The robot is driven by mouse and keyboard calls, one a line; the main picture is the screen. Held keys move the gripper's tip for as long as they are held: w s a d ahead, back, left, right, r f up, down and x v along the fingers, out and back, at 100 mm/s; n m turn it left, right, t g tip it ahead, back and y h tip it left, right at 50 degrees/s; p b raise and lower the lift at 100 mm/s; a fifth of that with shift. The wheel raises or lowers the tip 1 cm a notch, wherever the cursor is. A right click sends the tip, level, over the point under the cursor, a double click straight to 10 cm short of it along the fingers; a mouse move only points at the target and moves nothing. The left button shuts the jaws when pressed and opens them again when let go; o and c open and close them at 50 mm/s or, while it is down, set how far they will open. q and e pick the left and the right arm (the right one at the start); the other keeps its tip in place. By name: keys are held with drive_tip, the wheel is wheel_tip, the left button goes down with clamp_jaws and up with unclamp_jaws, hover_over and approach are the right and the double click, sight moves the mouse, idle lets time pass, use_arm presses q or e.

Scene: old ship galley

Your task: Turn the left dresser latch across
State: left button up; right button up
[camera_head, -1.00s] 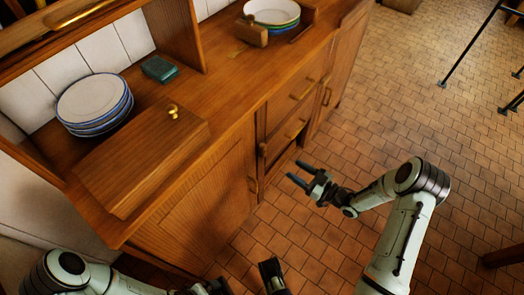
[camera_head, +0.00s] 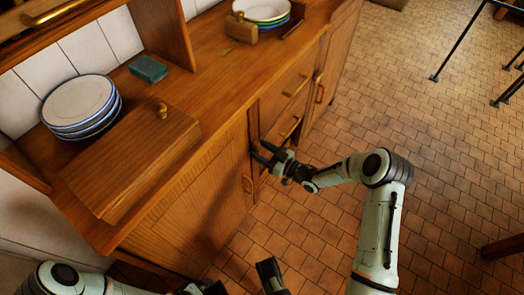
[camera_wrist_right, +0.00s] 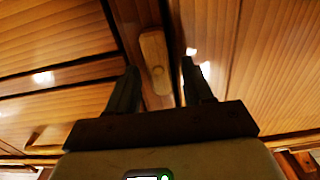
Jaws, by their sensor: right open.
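The left dresser latch (camera_wrist_right: 153,62) is a small wooden bar with a round pivot. In the right wrist view it lies lengthwise along the post between the drawers and a door panel. My right gripper (camera_wrist_right: 159,70) is open, and the latch shows between its two fingers; contact cannot be told. In the head view my right gripper (camera_head: 262,152) is at the dresser front (camera_head: 200,205), at the door's edge beside the drawers, and mostly hides the latch. My left gripper (camera_head: 245,280) is partly in view at the bottom edge, away from the latch; its opening is unclear.
Stacked plates (camera_head: 80,104), a teal box (camera_head: 148,69) and a wooden box with a knob (camera_head: 130,160) stand on the dresser top. Brass handles stick out from the drawers (camera_head: 290,128) and doors. The tiled floor (camera_head: 430,170) at right is mostly clear.

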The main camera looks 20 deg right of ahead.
clamp_jaws()
drive_tip(key=shift+m, duration=0.3)
drive_tip(key=m, duration=0.3)
drive_tip(key=shift+d+f+m, duration=0.1)
drive_tip(key=shift+d+m, duration=0.1)
drive_tip(key=shift+m, duration=0.2)
drive_tip(key=m, duration=0.4)
drive_tip(key=shift+w+d+f+m, duration=0.1)
drive_tip(key=shift+m, duration=0.2)
drive_tip(key=m, duration=0.4)
drive_tip(key=shift+f, duration=0.15)
use_arm(q)
drive_tip(key=shift+w+a+f, duration=0.15)
drive_tip(key=shift+w+f, duration=0.1)
drive_tip(key=shift+w, duration=0.05)
use_arm(e)
drive_tip(key=shift+f+m, duration=0.15)
drive_tip(key=shift+m, duration=2.25)
